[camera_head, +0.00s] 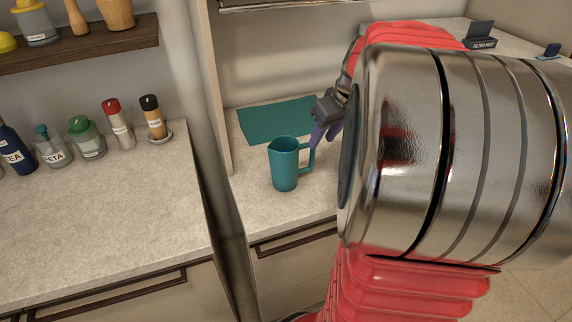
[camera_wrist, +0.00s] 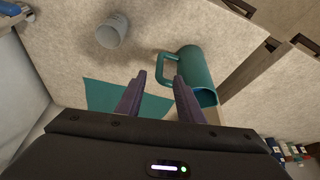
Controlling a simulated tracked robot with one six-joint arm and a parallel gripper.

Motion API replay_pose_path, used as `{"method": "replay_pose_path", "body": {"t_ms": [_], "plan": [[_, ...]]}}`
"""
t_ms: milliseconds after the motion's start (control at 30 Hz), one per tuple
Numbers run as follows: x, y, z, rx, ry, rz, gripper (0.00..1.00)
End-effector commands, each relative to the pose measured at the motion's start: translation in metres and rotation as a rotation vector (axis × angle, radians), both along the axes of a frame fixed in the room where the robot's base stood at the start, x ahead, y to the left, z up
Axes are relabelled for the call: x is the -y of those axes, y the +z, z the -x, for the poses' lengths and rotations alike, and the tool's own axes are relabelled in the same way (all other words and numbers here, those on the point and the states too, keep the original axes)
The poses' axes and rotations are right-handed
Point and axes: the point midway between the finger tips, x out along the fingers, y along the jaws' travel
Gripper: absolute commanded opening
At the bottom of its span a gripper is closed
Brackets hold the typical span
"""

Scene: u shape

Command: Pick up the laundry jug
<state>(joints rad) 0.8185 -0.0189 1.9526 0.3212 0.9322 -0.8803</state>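The laundry jug (camera_head: 284,165) is teal with a side handle and stands upright on the pale counter, handle to the right. In the wrist view the jug (camera_wrist: 201,66) is at the upper right, with its handle towards the picture's middle. My gripper (camera_head: 319,137) is just right of and behind the handle, partly hidden by my arm. In the wrist view my gripper (camera_wrist: 160,76) has its dark fingers apart and nothing held. The handle shows just beyond and between the fingertips; I cannot tell whether they touch it.
A teal mat (camera_head: 262,117) lies flat behind the jug. A grey cup (camera_wrist: 112,31) stands beyond the jug in the wrist view. A vertical panel (camera_head: 214,90) and a gap separate the left counter (camera_head: 90,220), which holds several labelled bottles.

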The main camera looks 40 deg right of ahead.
Motion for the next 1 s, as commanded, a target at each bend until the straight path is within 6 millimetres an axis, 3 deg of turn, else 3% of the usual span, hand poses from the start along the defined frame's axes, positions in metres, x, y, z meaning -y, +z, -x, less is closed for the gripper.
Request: {"method": "replay_pose_path", "body": {"t_ms": [333,767,1000], "plan": [[0.001,-0.046,-0.019,-0.002,0.001,-0.002,0.34],[0.002,-0.052,-0.022,0.0,0.0,0.0,0.34],[0.002,-0.073,-0.03,-0.003,0.001,-0.003,0.34]]}}
